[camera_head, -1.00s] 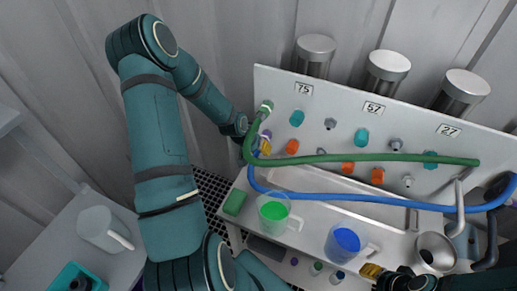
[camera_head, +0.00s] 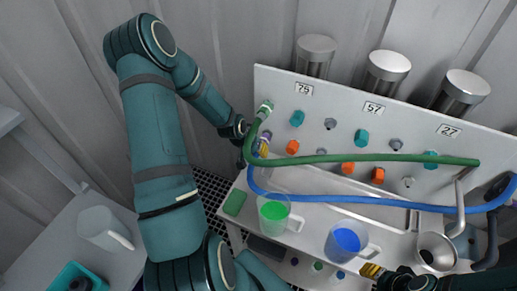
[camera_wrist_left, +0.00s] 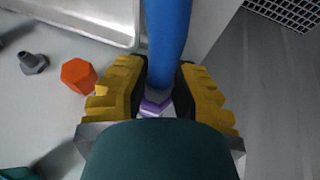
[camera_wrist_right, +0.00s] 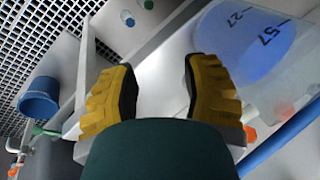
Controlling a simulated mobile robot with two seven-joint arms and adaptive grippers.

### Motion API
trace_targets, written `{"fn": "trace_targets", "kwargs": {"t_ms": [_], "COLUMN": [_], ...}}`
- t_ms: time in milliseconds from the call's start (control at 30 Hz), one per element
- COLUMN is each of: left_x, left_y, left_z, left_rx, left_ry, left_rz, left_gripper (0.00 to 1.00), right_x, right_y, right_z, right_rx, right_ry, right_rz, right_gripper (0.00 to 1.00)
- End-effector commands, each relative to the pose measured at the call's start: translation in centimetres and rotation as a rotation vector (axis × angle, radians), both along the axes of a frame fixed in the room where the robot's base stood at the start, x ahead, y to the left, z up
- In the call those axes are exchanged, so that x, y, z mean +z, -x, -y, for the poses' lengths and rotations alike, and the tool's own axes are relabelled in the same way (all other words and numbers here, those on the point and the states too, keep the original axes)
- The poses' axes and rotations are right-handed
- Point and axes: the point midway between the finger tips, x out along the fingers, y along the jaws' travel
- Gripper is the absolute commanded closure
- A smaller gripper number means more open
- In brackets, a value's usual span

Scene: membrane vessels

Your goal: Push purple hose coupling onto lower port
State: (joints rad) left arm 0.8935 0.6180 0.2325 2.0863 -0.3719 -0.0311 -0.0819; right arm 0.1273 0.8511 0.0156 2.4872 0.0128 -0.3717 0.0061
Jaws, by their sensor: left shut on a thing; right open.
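My left gripper (camera_head: 262,148) is at the left end of the white panel (camera_head: 305,115). It is shut on the blue hose's (camera_wrist_left: 168,40) end. The purple coupling (camera_wrist_left: 155,107) shows between its yellow fingers in the left wrist view. The lower port in front of it is hidden by the gripper, so I cannot tell whether the coupling touches it. A green hose (camera_head: 380,157) runs from the upper left fitting across the panel. My right gripper (camera_head: 371,271) is open and empty, close to the jug of blue liquid (camera_head: 345,242).
Orange caps (camera_head: 292,147), teal caps (camera_head: 297,118) and grey ports (camera_head: 330,124) stick out of the panel. A jug of green liquid (camera_head: 273,213) and a green block (camera_head: 234,203) stand on the bench.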

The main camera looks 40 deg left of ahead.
Motion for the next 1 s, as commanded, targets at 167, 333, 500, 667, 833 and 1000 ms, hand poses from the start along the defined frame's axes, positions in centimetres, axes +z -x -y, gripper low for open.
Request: {"fn": "trace_targets", "kwargs": {"t_ms": [167, 333, 500, 667, 833, 1000], "left_x": [0.1, 0.1, 0.1, 0.1, 0.1, 0.1], "left_y": [0.6, 1.2, 1.8, 2.3, 2.9, 3.5], "left_z": [0.2, 0.4, 0.5, 0.7, 0.8, 1.1], "left_rx": [0.000, -0.001, 0.001, 0.001, 0.000, 0.000], "left_ry": [0.000, -0.001, -0.001, -0.001, -0.002, -0.002], "left_rz": [0.000, 0.001, 0.001, 0.001, 0.003, 0.002], "left_gripper": [1.00, 1.00, 1.00, 1.00, 1.00, 1.00], "right_x": [0.1, 0.1, 0.2, 0.2, 0.3, 0.3], "right_y": [0.0, 0.0, 0.0, 0.0, 0.0, 0.0], "right_z": [0.0, 0.0, 0.0, 0.0, 0.0, 0.0], "right_rx": [0.000, 0.000, 0.000, 0.000, 0.000, 0.000], "right_ry": [0.000, 0.000, 0.000, 0.000, 0.000, 0.000], "right_rz": [0.000, 0.000, 0.000, 0.000, 0.000, 0.000], "right_gripper": [0.53, 0.53, 0.53, 0.53, 0.53, 0.53]}}
